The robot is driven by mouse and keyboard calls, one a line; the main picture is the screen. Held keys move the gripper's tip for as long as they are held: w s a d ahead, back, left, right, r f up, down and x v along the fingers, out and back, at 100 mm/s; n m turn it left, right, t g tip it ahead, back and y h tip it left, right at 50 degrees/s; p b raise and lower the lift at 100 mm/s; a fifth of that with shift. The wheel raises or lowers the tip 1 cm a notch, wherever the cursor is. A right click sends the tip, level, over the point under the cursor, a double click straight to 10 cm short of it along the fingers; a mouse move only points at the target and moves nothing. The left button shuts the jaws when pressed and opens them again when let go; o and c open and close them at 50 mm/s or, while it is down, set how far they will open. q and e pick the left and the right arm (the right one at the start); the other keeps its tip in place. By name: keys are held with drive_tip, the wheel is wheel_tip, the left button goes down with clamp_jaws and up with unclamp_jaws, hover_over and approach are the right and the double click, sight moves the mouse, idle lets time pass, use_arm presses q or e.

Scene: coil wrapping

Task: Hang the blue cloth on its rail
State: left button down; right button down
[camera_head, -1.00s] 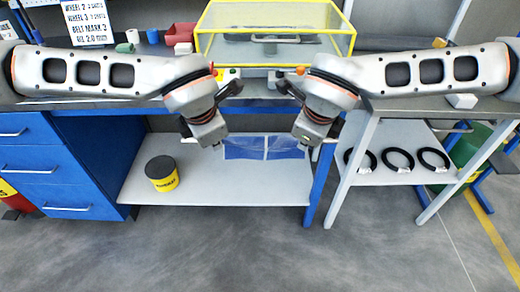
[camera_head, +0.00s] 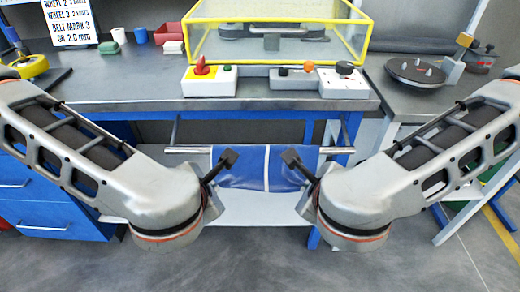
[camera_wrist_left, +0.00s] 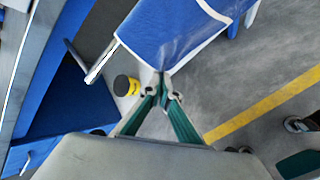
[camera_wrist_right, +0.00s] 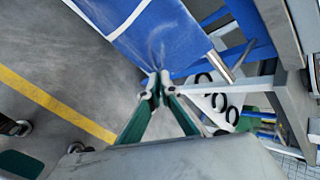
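The blue cloth (camera_head: 242,172), with a pale stripe down its middle, is spread between my grippers below the bench front; it shows in the left wrist view (camera_wrist_left: 175,30) and right wrist view (camera_wrist_right: 165,45). My left gripper (camera_head: 228,158) is shut on one corner and my right gripper (camera_head: 292,157) on another. The metal rail (camera_head: 188,150) runs horizontally under the bench edge. Its ends show on both sides of the cloth, and the cloth hides its middle. I cannot tell whether the cloth lies over the rail or only in front of it.
A lower shelf (camera_head: 255,208) lies beneath the cloth. A yellow-labelled can (camera_wrist_left: 127,86) shows below in the left wrist view.

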use_arm(q)
drive_tip(key=shift+w+f+b, duration=0.1)
drive_tip(key=shift+f+b, duration=0.5)
drive_tip(key=shift+f, duration=0.3)
use_arm(e)
drive_tip(key=shift+w+f, duration=0.1)
drive_tip(key=shift+f, duration=0.8)
use_arm(q)
drive_tip(key=shift+f+t, duration=0.1)
drive_tip(key=shift+t, duration=0.2)
use_arm(e)
drive_tip(key=shift+w+f+t, duration=0.1)
drive_tip(key=shift+t, duration=0.2)
use_arm(q)
drive_tip(key=shift+a, duration=0.1)
use_arm(e)
drive_tip(key=shift+d, duration=0.1)
use_arm(q)
drive_tip(key=c, duration=2.1)
unclamp_jaws()
use_arm(e)
drive_tip(key=c, duration=2.1)
unclamp_jaws()
